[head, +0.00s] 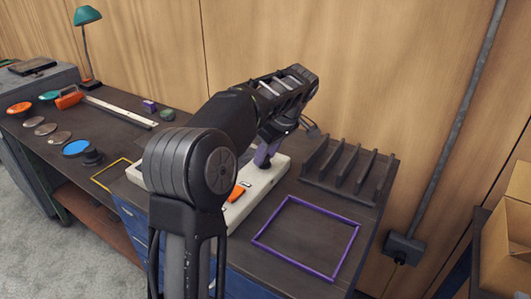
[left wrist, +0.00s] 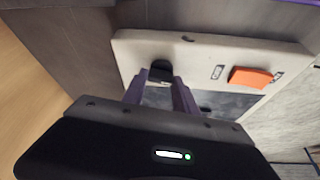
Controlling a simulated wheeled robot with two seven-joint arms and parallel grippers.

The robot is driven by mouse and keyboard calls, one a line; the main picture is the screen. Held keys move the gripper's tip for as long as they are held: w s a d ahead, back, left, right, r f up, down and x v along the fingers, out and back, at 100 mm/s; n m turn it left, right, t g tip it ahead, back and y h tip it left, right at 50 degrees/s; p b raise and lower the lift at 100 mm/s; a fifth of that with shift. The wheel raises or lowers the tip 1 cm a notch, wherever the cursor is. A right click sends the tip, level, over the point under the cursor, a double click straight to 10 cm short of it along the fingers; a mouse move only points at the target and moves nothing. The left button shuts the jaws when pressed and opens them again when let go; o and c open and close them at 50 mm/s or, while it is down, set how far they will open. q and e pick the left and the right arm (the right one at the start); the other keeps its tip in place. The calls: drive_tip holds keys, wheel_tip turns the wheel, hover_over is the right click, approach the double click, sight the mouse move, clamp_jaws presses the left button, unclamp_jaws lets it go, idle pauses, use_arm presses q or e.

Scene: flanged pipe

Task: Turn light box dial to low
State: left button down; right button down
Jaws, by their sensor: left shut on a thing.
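The light box (head: 264,184) is a flat, pale box on the dark workbench, partly hidden behind my left arm in the head view. It also shows in the left wrist view (left wrist: 205,54). Its dial (left wrist: 161,67) is a small black knob near the box's edge; the head view hides it behind my gripper. An orange switch (left wrist: 250,77) sits beside small labels I cannot read. My left gripper (head: 262,160) points down onto the box. In the left wrist view its purple fingers (left wrist: 160,84) are shut on the dial. My right gripper is out of view.
A purple frame (head: 307,238) lies to the right of the box, with a dark slotted rack (head: 346,172) behind it. A yellow frame (head: 110,175), blue disc (head: 76,147) and green lamp (head: 87,17) are on the left. Cardboard boxes (head: 508,235) stand far right.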

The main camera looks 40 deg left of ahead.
use_arm(q)
drive_tip(key=shift+w+n+g+p, duration=0.1)
drive_tip(key=shift+n+g+p, duration=0.3)
drive_tip(key=shift+n, duration=0.7)
drive_tip(key=c, duration=1)
unclamp_jaws()
drive_tip(key=shift+o, duration=0.2)
drive_tip(key=shift+r, duration=0.1)
drive_tip(key=p+v, duration=0.6)
drive_tip(key=v, duration=0.1)
drive_tip(key=shift+r, duration=0.3)
drive_tip(key=shift+d, duration=0.15)
